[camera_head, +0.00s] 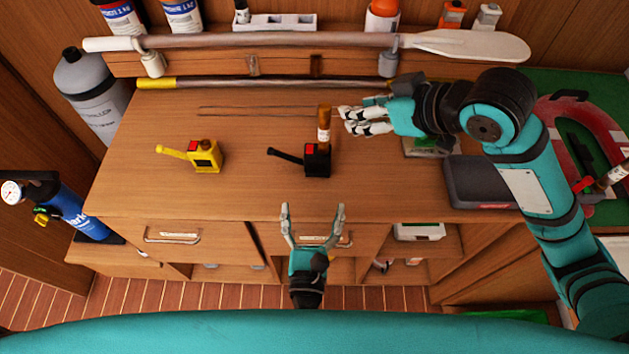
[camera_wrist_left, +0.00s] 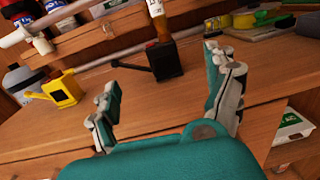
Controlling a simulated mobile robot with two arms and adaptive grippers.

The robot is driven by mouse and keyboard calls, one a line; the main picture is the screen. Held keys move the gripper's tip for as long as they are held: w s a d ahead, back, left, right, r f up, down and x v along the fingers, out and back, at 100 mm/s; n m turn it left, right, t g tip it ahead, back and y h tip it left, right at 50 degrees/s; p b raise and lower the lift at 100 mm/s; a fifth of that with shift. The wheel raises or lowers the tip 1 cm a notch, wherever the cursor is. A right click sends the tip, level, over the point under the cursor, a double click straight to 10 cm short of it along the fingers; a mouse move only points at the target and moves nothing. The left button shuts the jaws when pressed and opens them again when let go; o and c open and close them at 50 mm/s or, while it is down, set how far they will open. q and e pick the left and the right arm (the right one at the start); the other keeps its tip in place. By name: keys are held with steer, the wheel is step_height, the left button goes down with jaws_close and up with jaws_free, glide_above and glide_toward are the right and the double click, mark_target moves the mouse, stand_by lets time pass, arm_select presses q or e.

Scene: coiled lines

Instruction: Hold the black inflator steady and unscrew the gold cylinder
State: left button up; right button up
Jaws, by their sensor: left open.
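The black inflator (camera_head: 317,160) stands upright on the wooden worktop, its lever pointing left. The gold cylinder (camera_head: 324,124), with a pale label, rises from its top. In the left wrist view the black inflator (camera_wrist_left: 163,62) and gold cylinder (camera_wrist_left: 157,22) are beyond my fingers, the cylinder's top cut off. My left gripper (camera_head: 312,210) is open and empty at the worktop's front edge, in front of the inflator. My right gripper (camera_head: 342,120) is just right of the cylinder, fingertips pointing at it with a small gap visible; its opening is unclear.
A yellow inflator (camera_head: 206,156) stands to the left on the worktop. A dark grey case (camera_head: 480,182) and a red horseshoe-shaped object (camera_head: 600,125) are at the right. A paddle (camera_head: 300,41) and a pole (camera_head: 250,83) run along the back. The worktop's front middle is clear.

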mark_target(318, 148)
arm_select(q)
steer(key=w, duration=1.1)
steer(key=w+d, duration=0.1)
steer(key=w, duration=0.4)
steer(key=shift+w, duration=0.3)
steer(key=shift+c, duration=0.3)
steer(key=shift+f, duration=0.1)
steer(key=c, duration=1.3)
